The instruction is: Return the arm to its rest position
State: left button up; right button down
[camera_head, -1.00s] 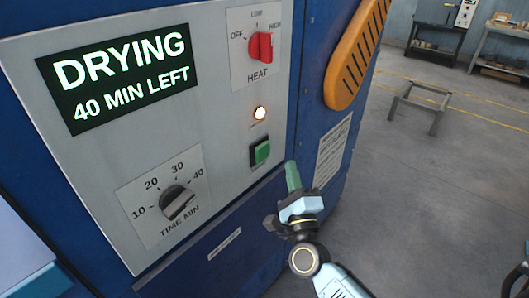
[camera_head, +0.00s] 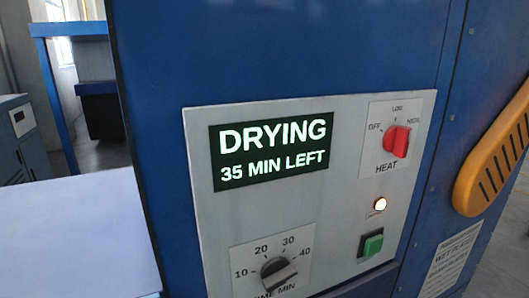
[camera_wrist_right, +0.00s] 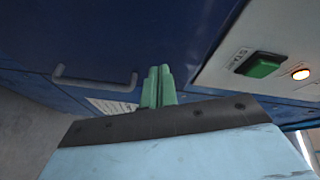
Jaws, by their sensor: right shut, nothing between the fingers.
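The plate dryer's control panel (camera_head: 345,190) fills the middle of the head view. Its display (camera_head: 272,152) reads "DRYING 35 MIN LEFT". The red heat knob (camera_head: 397,140), the lit lamp (camera_head: 380,204) and the green button (camera_head: 371,244) are on the right of the panel. The time knob (camera_head: 278,273) is at the lower edge, partly cut off. My right gripper (camera_wrist_right: 158,84) shows only in the right wrist view, its green fingers shut together and empty. There the green start button (camera_wrist_right: 263,66) is to its right, apart from the fingers. My left gripper is in neither current view.
The blue dryer body (camera_head: 270,50) stands close in front. An orange slotted part (camera_head: 497,150) juts out on its right. A pale flat surface (camera_head: 70,230) lies at lower left, with a blue frame (camera_head: 52,100) behind. A handle (camera_wrist_right: 95,82) is left of the fingers.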

jog(key=s+a+f+n+g+y, duration=0.1)
jog(key=s+f+n+g, duration=0.5)
jog(key=f, duration=0.5)
jog(key=s+a+f+n+g+y, duration=0.1)
jog(key=s+f+n+g, duration=0.15)
jog(key=s+f, duration=0.8)
jog(key=s+d+f+n+g, duration=0.1)
jog(key=s+f+n+g, duration=0.3)
jog(key=s, duration=0.8)
jog(key=s+d+f+n+g+h, duration=0.1)
jog(key=s+f+n+g, duration=0.3)
jog(key=s+f, duration=0.5)
jog(key=s, duration=0.3)
jog(key=shift+s+d+f, duration=0.15)
jog(key=shift+s, duration=0.1)
dwell(3.2)
